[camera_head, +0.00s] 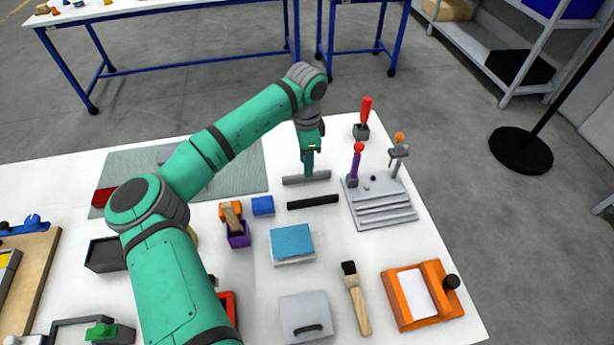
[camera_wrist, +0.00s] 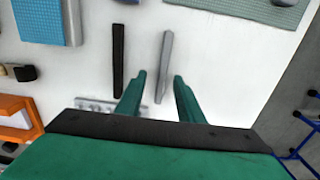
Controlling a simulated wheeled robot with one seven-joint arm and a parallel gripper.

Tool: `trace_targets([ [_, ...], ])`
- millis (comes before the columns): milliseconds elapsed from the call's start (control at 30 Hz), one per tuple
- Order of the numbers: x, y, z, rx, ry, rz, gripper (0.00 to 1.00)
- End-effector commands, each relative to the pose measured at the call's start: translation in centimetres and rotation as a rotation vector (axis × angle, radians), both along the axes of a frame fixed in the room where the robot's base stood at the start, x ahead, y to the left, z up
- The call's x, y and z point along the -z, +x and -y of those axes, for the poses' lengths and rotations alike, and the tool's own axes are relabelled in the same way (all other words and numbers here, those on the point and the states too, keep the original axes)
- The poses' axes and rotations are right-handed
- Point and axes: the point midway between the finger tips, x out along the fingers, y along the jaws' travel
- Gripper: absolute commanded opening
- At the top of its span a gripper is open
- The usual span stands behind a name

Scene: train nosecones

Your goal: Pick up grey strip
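The grey strip (camera_head: 307,178) lies flat on the white table, behind a parallel black strip (camera_head: 313,201). My gripper (camera_head: 309,172) points down at the middle of the grey strip in the head view. In the wrist view the two green fingers of my gripper (camera_wrist: 160,75) are apart, and the grey strip (camera_wrist: 164,62) shows between and beyond their tips. The fingers do not appear closed on it. I cannot tell the exact height of the fingertips above the strip.
The black strip also shows in the wrist view (camera_wrist: 118,60), left of the fingers. A grey stepped tool rack (camera_head: 382,205) with upright tools stands to the right. A blue-topped block (camera_head: 292,242) and a small blue block (camera_head: 263,205) lie nearer. A green mat (camera_head: 235,172) is left.

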Motion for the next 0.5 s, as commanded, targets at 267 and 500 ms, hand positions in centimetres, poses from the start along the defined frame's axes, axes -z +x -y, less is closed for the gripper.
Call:
trace_targets([
  [267,3.5,0.8,0.1,0.0,0.002,-0.001,0.34],
  [500,5.0,0.7,0.1,0.0,0.001,0.0,0.34],
])
